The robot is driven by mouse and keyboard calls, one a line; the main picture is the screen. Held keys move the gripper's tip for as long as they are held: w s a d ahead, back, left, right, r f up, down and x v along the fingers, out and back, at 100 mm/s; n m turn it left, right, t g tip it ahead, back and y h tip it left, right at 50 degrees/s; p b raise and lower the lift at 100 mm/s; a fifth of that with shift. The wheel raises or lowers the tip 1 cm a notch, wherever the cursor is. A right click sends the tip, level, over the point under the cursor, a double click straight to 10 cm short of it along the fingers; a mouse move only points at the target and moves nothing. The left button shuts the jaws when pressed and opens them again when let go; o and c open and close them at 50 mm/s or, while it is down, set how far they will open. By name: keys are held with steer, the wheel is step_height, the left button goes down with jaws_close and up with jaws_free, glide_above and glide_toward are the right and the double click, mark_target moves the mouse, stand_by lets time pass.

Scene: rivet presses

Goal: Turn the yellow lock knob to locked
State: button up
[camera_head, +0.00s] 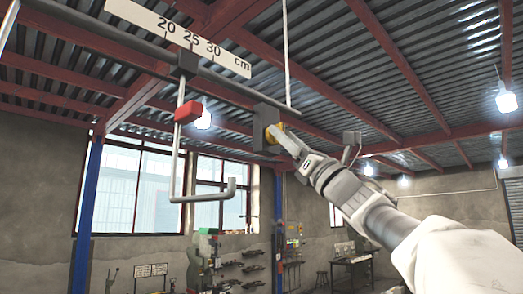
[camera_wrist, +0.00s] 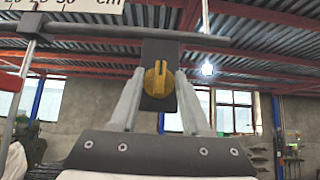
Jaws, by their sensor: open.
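The yellow lock knob (camera_wrist: 157,80) sits on a dark rectangular plate (camera_wrist: 158,103) in the middle of the wrist view. Its raised grip stands upright there. In the head view the knob (camera_head: 272,134) shows at the right of the dark block (camera_head: 264,118), partly hidden by my gripper (camera_head: 284,137). In the wrist view my gripper (camera_wrist: 158,82) is open, with one finger on each side of the knob. I cannot tell whether the fingers touch it. Nothing is held.
A dark horizontal bar (camera_head: 222,79) carries the block. A white cm scale (camera_head: 182,37) is above it. A grey hooked rod (camera_head: 177,150) with a red block (camera_head: 188,112) hangs at the left.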

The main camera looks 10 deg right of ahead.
steer(key=shift+c, duration=0.2)
jaws_close()
steer(key=shift+f+m+t+h+b, duration=0.1)
steer(key=shift+m+t+h+b, duration=0.2)
steer(key=shift+m+h, duration=0.1)
steer(key=m+h, duration=0.6)
steer(key=m, duration=0.1)
steer(key=r+m+g+h+p, duration=0.1)
steer(key=m+h, duration=0.4)
steer(key=m, duration=0.3)
steer(key=a+m+h, duration=0.1)
steer(key=m+h, duration=0.5)
steer(key=m, duration=0.2)
steer(key=shift+s+r+g+h, duration=0.2)
steer(key=shift+s+g+h, duration=0.1)
steer(key=shift+s+g, duration=0.1)
steer(key=shift+m+g+p, duration=0.3)
steer(key=shift+m+g, duration=0.8)
steer(key=shift+m, duration=0.2)
steer(key=shift+m+g, duration=0.4)
